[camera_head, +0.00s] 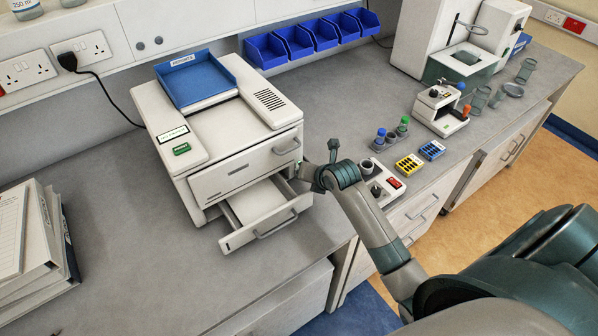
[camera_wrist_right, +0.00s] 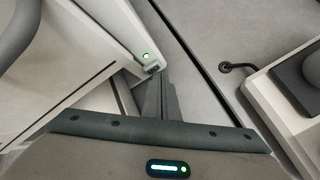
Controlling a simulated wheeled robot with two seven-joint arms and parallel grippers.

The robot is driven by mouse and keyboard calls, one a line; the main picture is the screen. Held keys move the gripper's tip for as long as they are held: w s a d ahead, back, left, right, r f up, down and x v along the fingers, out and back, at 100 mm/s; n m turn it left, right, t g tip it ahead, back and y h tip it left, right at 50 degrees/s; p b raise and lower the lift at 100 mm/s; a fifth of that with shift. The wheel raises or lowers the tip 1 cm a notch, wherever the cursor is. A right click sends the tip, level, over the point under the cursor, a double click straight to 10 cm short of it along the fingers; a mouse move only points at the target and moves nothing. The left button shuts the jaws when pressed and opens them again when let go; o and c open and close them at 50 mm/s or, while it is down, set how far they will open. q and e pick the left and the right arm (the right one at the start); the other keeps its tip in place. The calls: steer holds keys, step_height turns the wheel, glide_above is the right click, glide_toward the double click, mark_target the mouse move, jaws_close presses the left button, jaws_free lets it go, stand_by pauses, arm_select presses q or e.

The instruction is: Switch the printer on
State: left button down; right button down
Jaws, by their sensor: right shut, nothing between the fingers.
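The white printer (camera_head: 222,130) stands on the grey bench in the head view, with a blue tray on top and a small lit display (camera_head: 172,134) on its left. My right gripper (camera_head: 312,172) is by the printer's right front corner. In the right wrist view, its shut, empty fingers (camera_wrist_right: 158,88) point at a small dark switch (camera_wrist_right: 153,68) on the printer's edge. They are at or very near it; I cannot tell if they touch. A small green light (camera_wrist_right: 145,56) glows beside the switch. My left gripper is not in view.
The printer's lower drawer (camera_head: 262,203) is pulled out below the gripper. A small device with a red switch (camera_head: 386,184) stands close to my right arm. Vial racks (camera_head: 409,165) stand farther right, binders (camera_head: 35,240) at far left.

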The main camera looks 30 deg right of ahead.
steer(key=shift+s, duration=0.3)
steer(key=shift+s, duration=0.1)
steer(key=shift+s+d, duration=0.15)
steer(key=shift+s, duration=1.3)
steer(key=shift+s+d, duration=0.1)
steer(key=shift+s, duration=1.35)
steer(key=shift+f, duration=0.15)
